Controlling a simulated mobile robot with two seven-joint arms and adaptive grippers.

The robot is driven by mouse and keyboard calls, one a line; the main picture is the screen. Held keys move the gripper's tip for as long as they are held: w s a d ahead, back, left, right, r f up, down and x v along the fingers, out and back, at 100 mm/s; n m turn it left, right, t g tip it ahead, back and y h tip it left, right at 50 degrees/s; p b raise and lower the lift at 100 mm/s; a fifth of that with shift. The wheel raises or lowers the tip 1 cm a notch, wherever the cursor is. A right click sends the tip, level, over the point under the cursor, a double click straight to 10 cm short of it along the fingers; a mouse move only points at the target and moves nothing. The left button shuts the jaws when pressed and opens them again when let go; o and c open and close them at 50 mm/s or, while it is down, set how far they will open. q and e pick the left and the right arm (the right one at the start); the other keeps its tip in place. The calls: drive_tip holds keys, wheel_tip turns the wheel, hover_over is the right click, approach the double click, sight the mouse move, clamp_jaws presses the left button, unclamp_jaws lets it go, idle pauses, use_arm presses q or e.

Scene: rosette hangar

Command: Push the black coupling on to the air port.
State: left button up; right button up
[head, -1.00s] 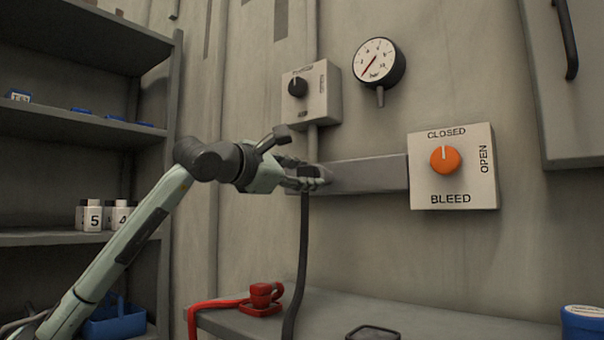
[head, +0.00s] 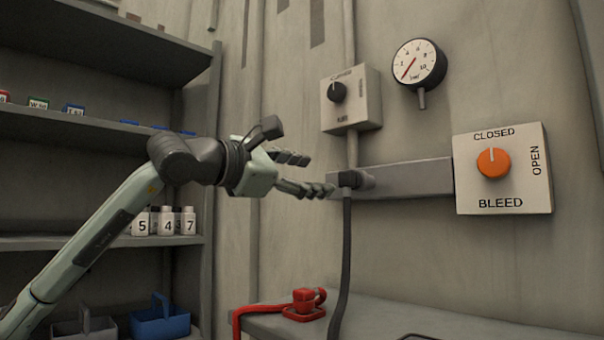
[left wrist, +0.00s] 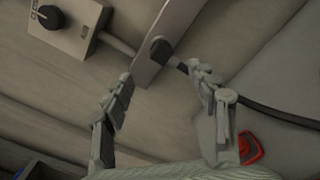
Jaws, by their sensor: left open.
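The black coupling (head: 350,179) sits at the left end of the grey wall bar, with its black hose hanging down from it. It also shows in the left wrist view (left wrist: 161,50), at the face of the bar and beyond my fingertips. The air port itself is hidden behind the coupling, so I cannot tell how far on it is. My left gripper (head: 318,175) is open and empty, just left of the coupling, with its fingers spread towards it; the left wrist view shows a gap between the fingertips (left wrist: 160,77). My right gripper is not in view.
The grey bar (head: 405,180) joins a box with an orange knob (head: 493,163). A black-knob box (head: 350,98) and a gauge (head: 419,64) are above. A red coupling (head: 304,303) with a red hose lies on the bench (head: 400,325). Shelves with bottles (head: 165,222) stand left.

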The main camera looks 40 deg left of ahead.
use_arm(q)
drive_tip(key=shift+s, duration=1)
drive_tip(key=shift+s+f, duration=0.1)
